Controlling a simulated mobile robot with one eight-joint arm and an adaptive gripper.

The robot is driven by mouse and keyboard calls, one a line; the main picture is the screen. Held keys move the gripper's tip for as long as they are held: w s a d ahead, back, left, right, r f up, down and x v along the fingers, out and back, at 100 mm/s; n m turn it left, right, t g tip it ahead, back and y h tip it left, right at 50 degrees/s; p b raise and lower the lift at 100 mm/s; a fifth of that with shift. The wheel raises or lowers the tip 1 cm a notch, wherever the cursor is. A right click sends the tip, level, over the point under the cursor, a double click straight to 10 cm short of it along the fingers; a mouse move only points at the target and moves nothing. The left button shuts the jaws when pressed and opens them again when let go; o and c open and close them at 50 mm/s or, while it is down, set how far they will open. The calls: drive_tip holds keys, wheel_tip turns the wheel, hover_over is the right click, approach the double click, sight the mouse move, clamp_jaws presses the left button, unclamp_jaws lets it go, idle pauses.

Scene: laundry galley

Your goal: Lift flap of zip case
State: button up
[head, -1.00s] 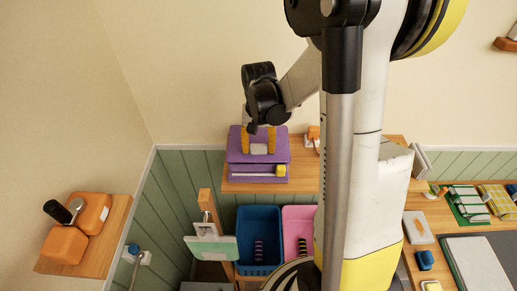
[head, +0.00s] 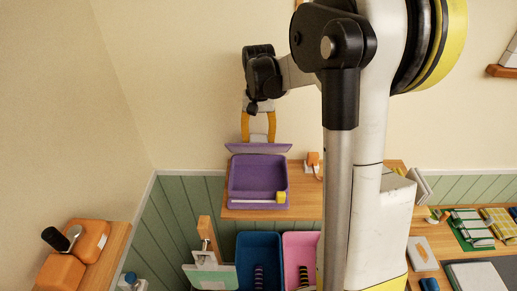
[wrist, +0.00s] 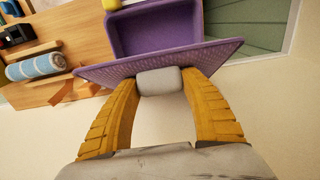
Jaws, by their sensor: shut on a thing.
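The purple zip case (head: 257,183) sits on the wooden shelf against the wall, and its inside shows empty. Its flap (head: 258,148) stands raised at the back edge. A pale grey tab (wrist: 159,81) is on the flap's edge. My gripper (head: 258,137) is above the flap, with its two yellow fingers shut on the tab. In the wrist view the fingers (wrist: 160,88) flank the tab, and the open case (wrist: 155,30) lies beyond the flap. A yellow piece (head: 281,197) is at the case's front right corner, at the end of a pale strip.
A blue bin (head: 259,260) and a pink bin (head: 300,255) stand below the shelf. An orange item (head: 313,160) is right of the case. In the wrist view a blue roll (wrist: 36,66) lies on the wood. The wall is close behind the flap.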

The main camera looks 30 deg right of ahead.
drive_tip(key=shift+w+d+r, duration=0.25)
drive_tip(key=shift+w+d, duration=0.3)
drive_tip(key=shift+w, duration=0.25)
drive_tip(key=shift+w+d+r, duration=0.2)
drive_tip(key=shift+w+d, duration=0.35)
drive_tip(key=shift+w, duration=0.2)
drive_tip(key=o, duration=1.2)
drive_tip(key=shift+o, duration=1.1)
drive_tip(key=shift+w, duration=0.1)
drive_tip(key=shift+r, duration=0.25)
wheel_tip(320, 180, up, 12)
drive_tip(key=shift+f, duration=0.25)
